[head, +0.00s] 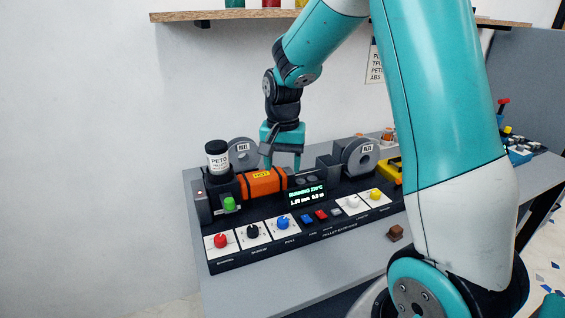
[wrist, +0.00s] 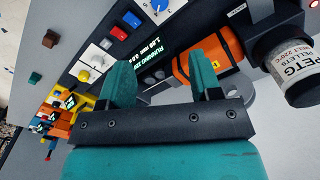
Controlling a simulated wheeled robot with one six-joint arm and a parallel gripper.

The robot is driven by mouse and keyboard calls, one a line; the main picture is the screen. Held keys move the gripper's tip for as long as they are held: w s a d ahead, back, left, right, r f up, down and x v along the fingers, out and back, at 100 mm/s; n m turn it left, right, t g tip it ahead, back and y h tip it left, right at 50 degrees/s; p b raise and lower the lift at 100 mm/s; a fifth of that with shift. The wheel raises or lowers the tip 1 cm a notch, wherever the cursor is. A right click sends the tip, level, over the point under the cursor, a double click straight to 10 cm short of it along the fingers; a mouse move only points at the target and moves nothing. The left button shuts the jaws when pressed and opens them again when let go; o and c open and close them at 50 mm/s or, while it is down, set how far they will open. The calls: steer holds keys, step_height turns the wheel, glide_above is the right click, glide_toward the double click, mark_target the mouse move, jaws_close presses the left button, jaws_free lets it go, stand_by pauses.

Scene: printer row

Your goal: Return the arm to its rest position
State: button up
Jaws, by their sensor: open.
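My gripper (head: 282,165) is open and points down above the back of the pellet extruder (head: 322,236). Its fingertips appear close to the orange barrel (head: 262,182), which carries a "HOT" label, and the dark display (head: 306,194). I cannot tell the exact gap. In the wrist view, the two teal fingers of my gripper (wrist: 158,72) stand apart with nothing between them. The orange barrel (wrist: 205,62) lies beyond the right finger, and the display (wrist: 150,35) shows between the fingers. The display reads "RUNNING". My arm is bent and reaches over the bench.
A PETG jar (head: 217,157) stands at the extruder's left end. Two grey reels (head: 361,155) are at the back. A brown block (head: 395,233) lies on the grey bench (head: 260,292) in front. A shelf (head: 230,15) hangs on the wall above.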

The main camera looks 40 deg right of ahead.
stand_by(0.3)
steer(key=s+a+r+n+y, duration=0.1)
steer(key=s+a+r+n, duration=0.25)
steer(key=a, duration=0.25)
steer(key=s+a+r+n+y, duration=0.1)
steer(key=s+a+r+n, duration=0.1)
steer(key=s+a+n, duration=0.35)
steer(key=s+a+r+n+y, duration=0.2)
steer(key=s+a+n, duration=0.5)
steer(key=s+a, duration=0.4)
steer(key=shift+s+r, duration=0.4)
steer(key=shift+s, duration=0.8)
steer(key=shift+d, duration=0.1)
